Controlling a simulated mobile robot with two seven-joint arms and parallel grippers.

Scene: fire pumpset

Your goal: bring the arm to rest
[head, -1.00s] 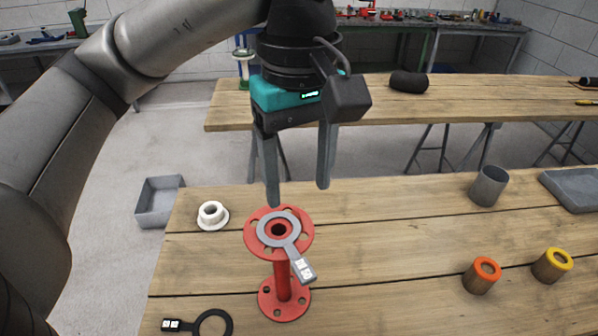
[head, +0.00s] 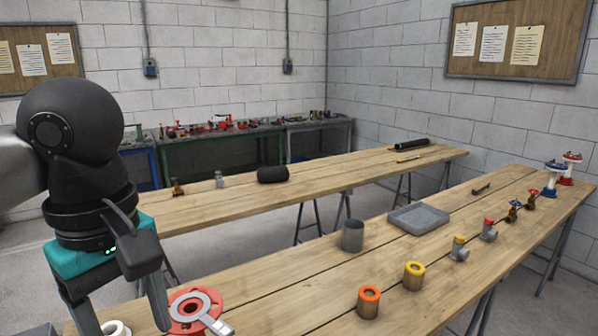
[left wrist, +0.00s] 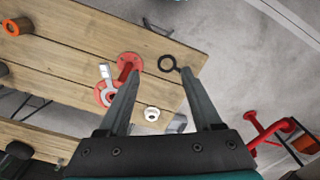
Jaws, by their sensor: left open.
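My left gripper (head: 128,326) is at the lower left of the head view, open with nothing between its fingers. It also shows open in the left wrist view (left wrist: 160,76). In the left wrist view the spool (left wrist: 128,62) and grey ring (left wrist: 104,73) are partly behind the left finger. The right gripper is in neither view.
A white flanged bushing (left wrist: 151,113) and a black tagged ring (left wrist: 167,63) lie near the spool. On the bench stand an orange-topped cylinder (head: 369,303), a yellow-topped cylinder (head: 414,277), a grey cup (head: 352,237) and a grey tray (head: 419,231). A second bench (head: 230,204) runs behind.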

